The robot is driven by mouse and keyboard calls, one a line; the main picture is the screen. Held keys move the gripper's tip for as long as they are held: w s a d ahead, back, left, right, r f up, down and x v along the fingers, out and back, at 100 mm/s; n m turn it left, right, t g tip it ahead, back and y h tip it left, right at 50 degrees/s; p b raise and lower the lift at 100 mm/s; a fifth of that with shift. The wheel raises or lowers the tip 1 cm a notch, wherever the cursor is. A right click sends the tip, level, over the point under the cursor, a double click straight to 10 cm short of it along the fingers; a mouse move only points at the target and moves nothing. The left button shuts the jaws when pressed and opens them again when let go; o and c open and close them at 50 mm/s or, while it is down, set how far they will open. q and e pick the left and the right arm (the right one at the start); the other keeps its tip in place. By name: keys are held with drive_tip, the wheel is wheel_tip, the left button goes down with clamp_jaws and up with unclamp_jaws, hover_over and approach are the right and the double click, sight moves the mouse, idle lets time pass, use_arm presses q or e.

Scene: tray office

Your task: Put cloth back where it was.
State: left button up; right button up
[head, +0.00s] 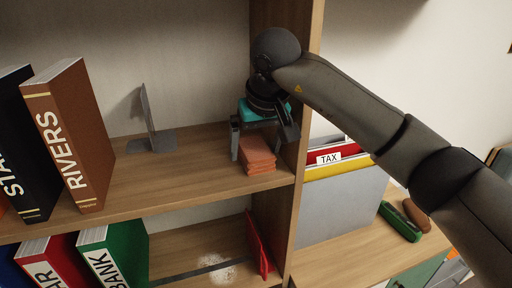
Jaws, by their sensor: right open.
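A folded orange-pink cloth (257,163) lies as a small layered stack on the upper shelf board (185,172), near its right end beside the upright side panel. My right gripper (263,148) is above it, pointing down, with its fingers apart on the left and right of the cloth. The fingers are open, and I cannot tell whether they touch it. The gripper hides the back of the cloth. My left gripper is out of view.
A grey metal bookend (149,122) and the brown RIVERS binder (75,135) stand left on the upper shelf. A whitish powdery patch (222,271) and a red upright piece (257,246) are on the lower shelf. TAX folders (343,200) stand right of the panel.

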drive_tip(key=v, duration=1.1)
drive_tip(key=shift+r+b, duration=0.2)
drive_tip(key=shift+b, duration=0.2)
drive_tip(key=shift+s, duration=0.15)
